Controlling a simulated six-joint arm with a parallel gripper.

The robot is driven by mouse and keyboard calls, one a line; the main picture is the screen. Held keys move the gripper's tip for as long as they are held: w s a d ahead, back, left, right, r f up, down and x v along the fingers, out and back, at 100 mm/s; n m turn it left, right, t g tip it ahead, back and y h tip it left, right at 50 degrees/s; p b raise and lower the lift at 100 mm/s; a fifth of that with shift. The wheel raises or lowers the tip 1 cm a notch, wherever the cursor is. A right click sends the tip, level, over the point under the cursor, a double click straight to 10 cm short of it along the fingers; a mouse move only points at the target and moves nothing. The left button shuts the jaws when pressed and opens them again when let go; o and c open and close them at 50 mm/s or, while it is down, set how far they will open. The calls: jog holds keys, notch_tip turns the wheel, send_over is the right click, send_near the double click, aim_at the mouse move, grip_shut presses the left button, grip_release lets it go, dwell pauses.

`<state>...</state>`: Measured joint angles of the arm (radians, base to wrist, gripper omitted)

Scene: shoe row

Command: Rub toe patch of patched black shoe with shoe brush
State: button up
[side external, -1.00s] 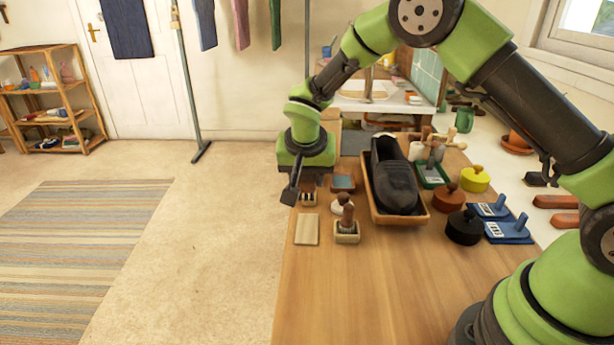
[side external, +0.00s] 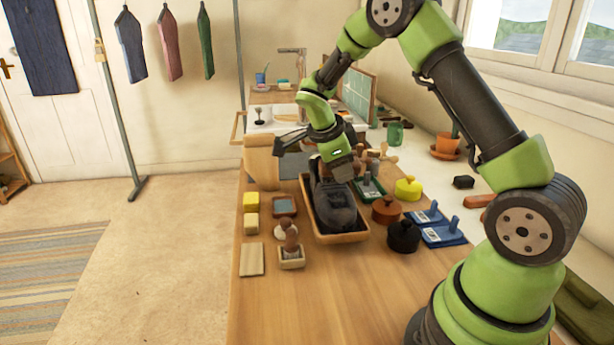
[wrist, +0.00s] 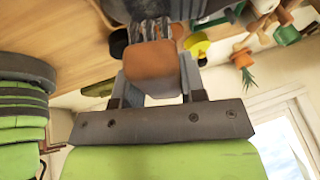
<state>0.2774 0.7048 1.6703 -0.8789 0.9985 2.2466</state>
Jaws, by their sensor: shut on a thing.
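The black shoe (side external: 336,207) sits in a shallow wooden tray (side external: 343,238) on the workbench. I cannot make out a patch on it. My gripper (side external: 338,165) is over the far end of the shoe in the side view. In the wrist view, my gripper (wrist: 152,88) is shut on a brown wooden block, the shoe brush (wrist: 150,65). Dark striped material shows beyond the block, possibly bristles. The brush is mostly hidden by my gripper in the side view, so I cannot tell whether it touches the shoe.
Right of the tray stand a red-brown pot (side external: 385,211), a black pot (side external: 403,237), a yellow pot (side external: 408,189) and blue boards (side external: 443,235). Left are yellow blocks (side external: 251,201), a wooden-handled tool (side external: 291,238) and a flat wooden block (side external: 252,260). The bench front is clear.

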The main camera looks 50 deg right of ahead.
jog(key=shift+s+d+m, duration=0.2)
jog(key=shift+m, duration=0.1)
send_over(345, 203)
jog(key=w, duration=0.1)
jog(key=f, duration=0.4)
jog(key=shift+w+a+f, duration=0.15)
jog(key=shift+a+f, duration=0.3)
jog(key=shift+s+a+f, duration=0.1)
jog(key=shift+s+a, duration=0.3)
jog(key=shift+s, duration=0.1)
jog(key=shift+w+d+f, duration=0.1)
jog(key=shift+f, duration=0.55)
dwell(0.6)
